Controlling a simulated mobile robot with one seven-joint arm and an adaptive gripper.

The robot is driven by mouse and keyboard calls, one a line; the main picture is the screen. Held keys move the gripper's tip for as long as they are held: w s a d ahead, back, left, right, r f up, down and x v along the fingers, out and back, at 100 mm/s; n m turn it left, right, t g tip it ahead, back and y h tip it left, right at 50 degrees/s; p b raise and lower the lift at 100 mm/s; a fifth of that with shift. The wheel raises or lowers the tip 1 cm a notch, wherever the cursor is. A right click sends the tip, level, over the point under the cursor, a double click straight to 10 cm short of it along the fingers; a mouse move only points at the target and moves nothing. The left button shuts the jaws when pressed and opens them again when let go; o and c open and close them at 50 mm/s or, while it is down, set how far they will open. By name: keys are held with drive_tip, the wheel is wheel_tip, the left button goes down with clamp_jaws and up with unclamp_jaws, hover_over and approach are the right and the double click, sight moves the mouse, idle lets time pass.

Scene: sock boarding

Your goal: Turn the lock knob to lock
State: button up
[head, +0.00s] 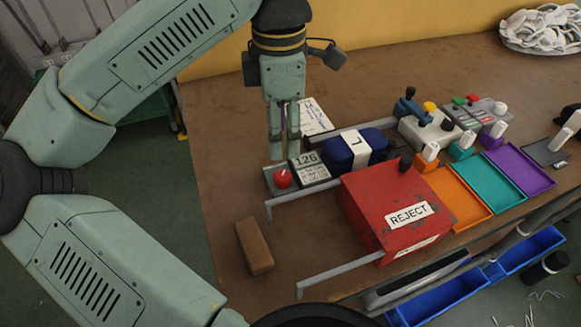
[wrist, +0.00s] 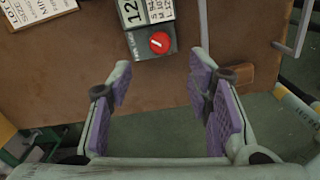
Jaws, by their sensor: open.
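A round red knob (head: 283,178) with a white line across its top sits on a small grey-green base beside a counter showing "126" (head: 305,160). The knob also shows at the top middle of the wrist view (wrist: 160,42), where its line runs roughly across the picture. My gripper (head: 284,153) points down near the knob and counter in the head view. In the wrist view, its two purple-padded fingers (wrist: 160,78) are wide apart with nothing between them. The knob lies beyond the fingertips, apart from them.
A red REJECT box (head: 365,220) and a blue bundle marked L (head: 345,157) stand right of the knob. A brown block (head: 254,246) lies in front. Grey bars (head: 330,277) run beside the box. Orange, teal and purple trays (head: 522,172) are farther right. The table's left edge is close.

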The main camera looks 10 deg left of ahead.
sight(283, 175)
wheel_tip(283, 175, down, 10)
drive_tip(key=shift+r+p, duration=0.2)
drive_tip(key=shift+p, duration=0.25)
